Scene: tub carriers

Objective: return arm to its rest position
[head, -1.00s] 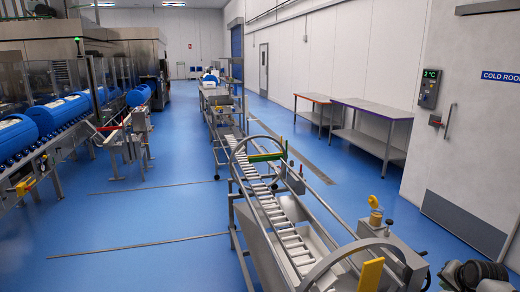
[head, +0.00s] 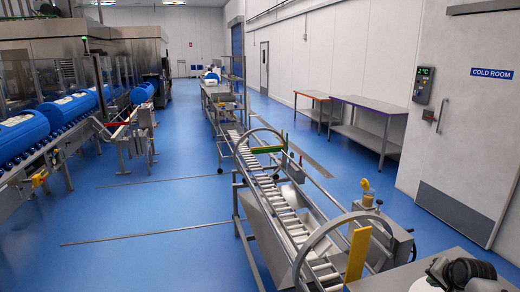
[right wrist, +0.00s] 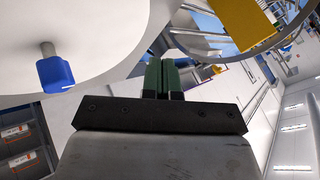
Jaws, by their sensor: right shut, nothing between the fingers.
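My right gripper (right wrist: 161,78) shows in the right wrist view. Its two green fingers are together, with nothing between them, in front of a black mounting plate. Pale rounded surfaces lie close behind the fingers, one with a blue knob (right wrist: 56,74) on it. I cannot clearly make out the right gripper in the head view; a black and white shape (head: 462,271) at the bottom right corner is cut off by the edge. My left gripper is in neither view.
A roller conveyor (head: 284,218) with metal hoops and a yellow paddle (head: 357,254) stands ahead. Blue drums (head: 22,133) lie on a line at the left. Two tables (head: 368,140) stand by the right wall near the cold room door (head: 462,130). Blue floor between the lines is open.

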